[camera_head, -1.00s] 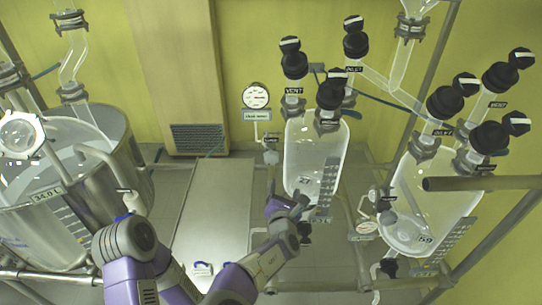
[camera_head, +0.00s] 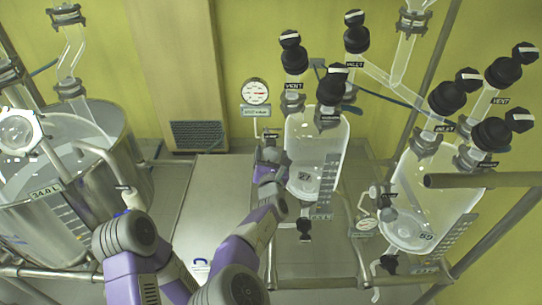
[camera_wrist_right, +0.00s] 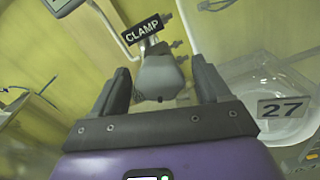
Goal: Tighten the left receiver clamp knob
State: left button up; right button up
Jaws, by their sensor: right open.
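The left receiver is the clear glass vessel (camera_head: 312,165) marked 27. Its clamp knob (camera_wrist_right: 160,78) is dark grey in the right wrist view, under a black CLAMP label (camera_wrist_right: 141,30). My right gripper (camera_wrist_right: 162,82) is open, with one dark finger on each side of the knob. Gaps show between the knob and both fingers; the knob's depth between them is hard to judge. In the head view my right gripper (camera_head: 269,162) is at the left side of the vessel and hides the knob.
A round gauge (camera_head: 256,92) hangs above my right gripper. Black-capped valves (camera_head: 293,58) stand over the left receiver. The right receiver (camera_head: 428,205) stands to the right amid metal pipes. A steel reactor (camera_head: 75,190) is at the left.

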jog(key=shift+c, duration=0.2)
jog(key=c, duration=1)
jog(key=shift+m, duration=0.3)
